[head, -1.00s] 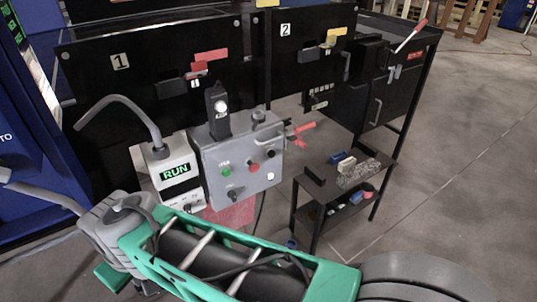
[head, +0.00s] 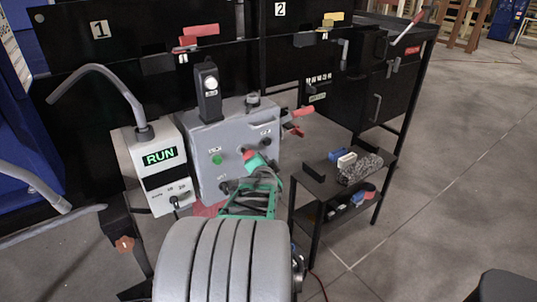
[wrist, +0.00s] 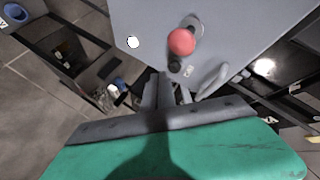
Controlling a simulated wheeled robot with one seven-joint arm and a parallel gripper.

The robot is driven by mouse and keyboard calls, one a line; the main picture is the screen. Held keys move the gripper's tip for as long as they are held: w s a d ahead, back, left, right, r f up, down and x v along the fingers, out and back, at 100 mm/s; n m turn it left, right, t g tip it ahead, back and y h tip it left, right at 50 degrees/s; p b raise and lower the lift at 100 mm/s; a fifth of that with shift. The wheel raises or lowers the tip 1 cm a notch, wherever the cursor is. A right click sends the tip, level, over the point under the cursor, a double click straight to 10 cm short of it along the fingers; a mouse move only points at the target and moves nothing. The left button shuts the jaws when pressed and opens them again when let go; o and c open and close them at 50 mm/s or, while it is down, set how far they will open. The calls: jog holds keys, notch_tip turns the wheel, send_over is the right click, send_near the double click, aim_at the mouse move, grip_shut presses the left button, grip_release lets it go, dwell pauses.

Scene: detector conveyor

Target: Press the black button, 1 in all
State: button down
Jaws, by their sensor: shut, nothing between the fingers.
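The grey control box (head: 206,140) stands left of centre in the head view. A small black button (wrist: 175,66) shows in the wrist view, beside the red mushroom button (wrist: 182,42) and a small label. My gripper (wrist: 166,84) is shut and empty, with its fingertips close to the black button. I cannot tell whether they touch it. In the head view my arm's teal end covers the lower right of the box, and the fingers are hard to make out. A green button (head: 217,160) shows on the box's left side.
A white box with a RUN display (head: 160,157) stands left of the control box. A black lamp post (head: 208,92) rises from its top. A low black shelf (head: 312,185) with small objects stands at right. A white disc (wrist: 133,42) is on the panel.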

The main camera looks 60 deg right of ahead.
aim_at(268, 142)
jog(key=s+d+m+g+h, duration=0.1)
jog(key=s+d+m+h, duration=0.1)
jog(key=s+d, duration=0.2)
jog(key=shift+s+d+f+m+b, duration=0.15)
jog(key=shift+s+f+m+b, duration=0.2)
jog(key=shift+s, duration=0.75)
jog(key=w+d+b, duration=0.2)
jog(key=w+d, duration=0.2)
jog(key=w, duration=0.4)
dwell(1.1)
jog(key=shift+w+d+b, duration=0.2)
jog(key=shift+w+b, duration=0.15)
jog(key=shift+b, duration=0.1)
